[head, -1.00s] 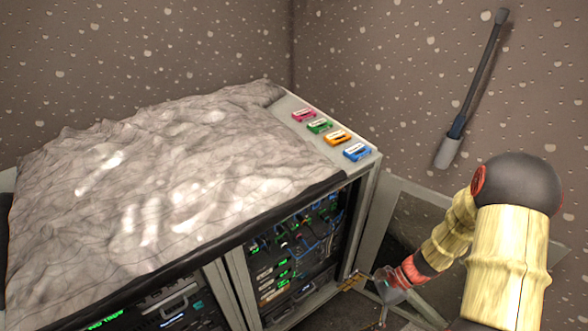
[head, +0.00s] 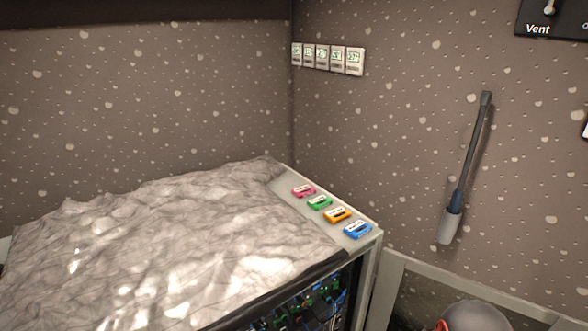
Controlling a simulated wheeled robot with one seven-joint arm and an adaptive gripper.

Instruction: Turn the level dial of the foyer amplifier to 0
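I see no dial that I can make out as the foyer amplifier's level dial. A rack cabinet (head: 369,262) stands at the lower middle, its top mostly covered by a crumpled grey sheet (head: 150,240). Only the upper part of its open front shows, with green lights and cables (head: 318,300) inside. My gripper is below the picture's lower edge; only a dark rounded part of my arm shows at the bottom right.
Pink (head: 303,191), green (head: 320,202), orange (head: 338,215) and blue (head: 358,230) labelled pieces lie on the cabinet's top edge. Several small white panels (head: 328,57) and a dark long-handled tool (head: 466,165) are on the wall. A black "Vent" panel (head: 555,17) is at top right.

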